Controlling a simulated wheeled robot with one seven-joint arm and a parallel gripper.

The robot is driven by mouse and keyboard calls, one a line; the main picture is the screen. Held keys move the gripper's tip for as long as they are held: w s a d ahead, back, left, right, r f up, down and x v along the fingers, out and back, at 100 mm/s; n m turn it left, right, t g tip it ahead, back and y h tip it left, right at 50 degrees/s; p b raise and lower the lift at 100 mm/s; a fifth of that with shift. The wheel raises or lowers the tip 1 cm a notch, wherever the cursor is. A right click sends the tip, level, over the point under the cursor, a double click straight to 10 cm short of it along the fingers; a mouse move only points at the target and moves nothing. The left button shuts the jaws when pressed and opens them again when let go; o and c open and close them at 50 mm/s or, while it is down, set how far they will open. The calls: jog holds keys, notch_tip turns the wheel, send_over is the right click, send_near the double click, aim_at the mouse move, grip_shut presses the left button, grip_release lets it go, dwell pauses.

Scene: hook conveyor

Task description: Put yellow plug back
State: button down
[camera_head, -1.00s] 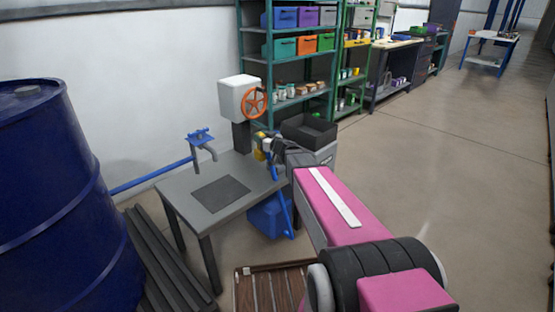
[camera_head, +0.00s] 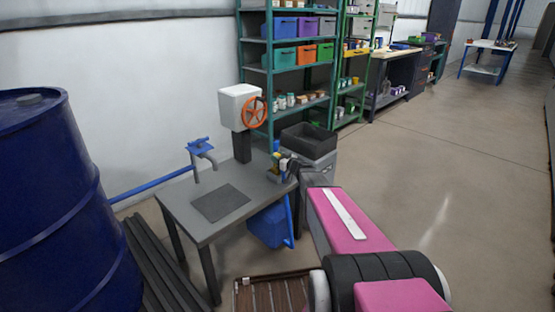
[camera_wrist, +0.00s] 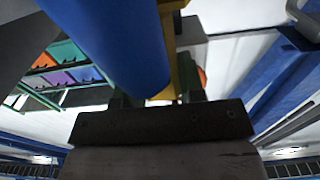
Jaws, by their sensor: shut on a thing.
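My gripper (camera_head: 284,166) is over the right end of the grey table, seen small in the head view. A small yellow piece, taken as the yellow plug (camera_head: 275,157), shows at its fingertips. In the wrist view my gripper (camera_wrist: 157,98) is shut, with yellow of the plug (camera_wrist: 186,75) showing between and behind the fingers. A large blue cylinder (camera_wrist: 120,40) crosses close to the camera and hides much of the grip. The place where the plug belongs cannot be made out.
The grey table (camera_head: 190,205) carries a dark flat square (camera_head: 220,203) and a blue-handled tap (camera_head: 202,150). A white box with an orange wheel (camera_head: 254,112) stands behind. A black bin (camera_head: 309,141) is close right of my gripper. A blue drum (camera_head: 60,200) fills the left.

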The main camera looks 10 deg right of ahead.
jog(key=shift+f, duration=0.2)
jog(key=c, duration=0.7)
grip_release()
jog(key=shift+c, duration=0.2)
